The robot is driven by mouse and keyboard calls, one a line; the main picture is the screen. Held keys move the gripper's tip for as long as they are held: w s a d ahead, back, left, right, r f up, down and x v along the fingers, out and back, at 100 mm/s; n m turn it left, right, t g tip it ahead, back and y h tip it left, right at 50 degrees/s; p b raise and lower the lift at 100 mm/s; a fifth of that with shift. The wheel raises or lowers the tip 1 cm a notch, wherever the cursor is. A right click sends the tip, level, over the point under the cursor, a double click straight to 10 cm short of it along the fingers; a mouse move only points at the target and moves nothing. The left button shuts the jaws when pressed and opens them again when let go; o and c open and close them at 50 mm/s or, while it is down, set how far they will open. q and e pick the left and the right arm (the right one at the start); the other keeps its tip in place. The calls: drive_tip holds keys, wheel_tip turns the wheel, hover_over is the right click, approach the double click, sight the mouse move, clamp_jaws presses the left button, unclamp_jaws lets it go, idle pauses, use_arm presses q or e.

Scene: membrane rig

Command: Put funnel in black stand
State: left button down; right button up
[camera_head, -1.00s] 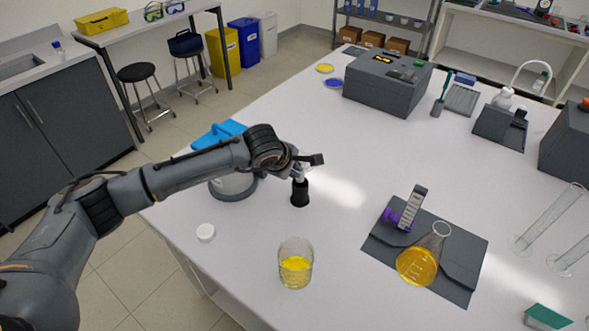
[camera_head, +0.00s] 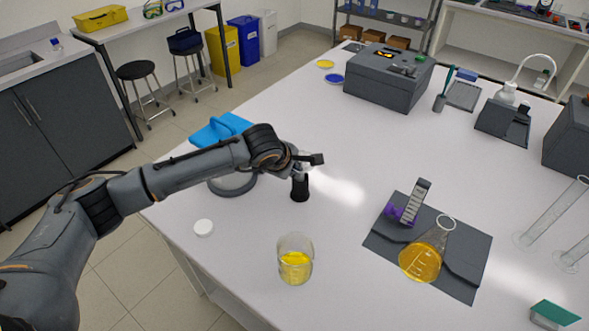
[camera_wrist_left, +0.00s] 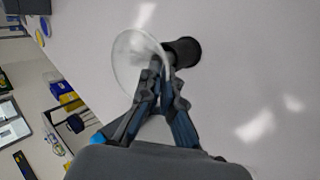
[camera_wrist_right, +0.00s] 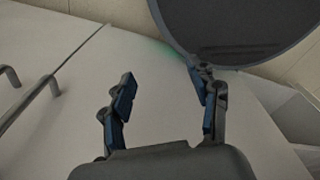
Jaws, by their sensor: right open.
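The funnel (camera_wrist_left: 128,62) is clear, with a wide round rim, and shows best in the left wrist view. My left gripper (camera_wrist_left: 160,72) has its fingers close together on the funnel's narrow part. The black stand (camera_wrist_left: 183,52) is a short dark cylinder right beside the fingertips. In the head view the black stand (camera_head: 300,188) stands upright on the table, directly below my left gripper (camera_head: 304,166). The funnel is mostly hidden there, and I cannot tell whether its stem is inside the stand. My right gripper (camera_wrist_right: 162,98) is open and empty, seen only in the right wrist view.
A large dark round thing (camera_wrist_right: 235,25) is close beyond my right gripper.

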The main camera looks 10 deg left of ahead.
use_arm(q)
drive_tip(key=shift+f+b, duration=1.45)
drive_tip(key=c, duration=1.4)
unclamp_jaws()
drive_tip(key=shift+c, duration=0.2)
drive_tip(key=shift+r, duration=0.1)
